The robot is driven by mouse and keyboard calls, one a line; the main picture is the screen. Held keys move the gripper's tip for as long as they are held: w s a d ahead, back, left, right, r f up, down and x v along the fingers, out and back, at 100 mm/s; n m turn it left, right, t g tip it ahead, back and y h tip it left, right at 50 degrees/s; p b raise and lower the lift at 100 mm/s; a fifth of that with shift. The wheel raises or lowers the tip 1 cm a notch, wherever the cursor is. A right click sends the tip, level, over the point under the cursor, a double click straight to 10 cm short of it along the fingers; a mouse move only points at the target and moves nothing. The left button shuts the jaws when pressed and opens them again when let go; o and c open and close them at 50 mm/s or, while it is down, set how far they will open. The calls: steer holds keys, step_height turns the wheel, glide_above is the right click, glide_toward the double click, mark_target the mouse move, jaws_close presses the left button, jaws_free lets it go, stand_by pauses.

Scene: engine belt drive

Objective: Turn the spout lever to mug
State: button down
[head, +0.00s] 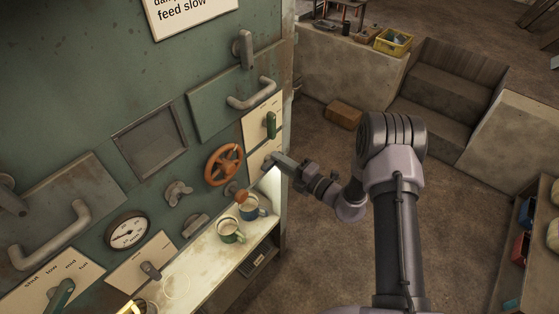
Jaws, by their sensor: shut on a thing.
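My gripper (276,161) reaches in from the right to the pale plate (256,157) at the right edge of the green machine front. It is shut on a small lever there, which I take to be the spout lever. The lever is mostly hidden by the fingers, so its exact angle and any label cannot be read. Below and to the left, a green-and-cream mug (230,231) and a blue mug (250,209) stand upright on the lit shelf (200,252). A brown round fitting (241,196) sits just above them.
An orange handwheel (223,165) is left of my gripper. A green lever (271,125) is just above it. A grey lever (151,271) and a gauge (128,232) are lower left.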

steer(key=shift+s+f, duration=0.1)
steer(key=c, duration=1.3)
jaws_free()
steer(key=v, duration=1.7)
steer(key=shift+s+d+p, duration=0.15)
steer(key=shift+p, duration=0.2)
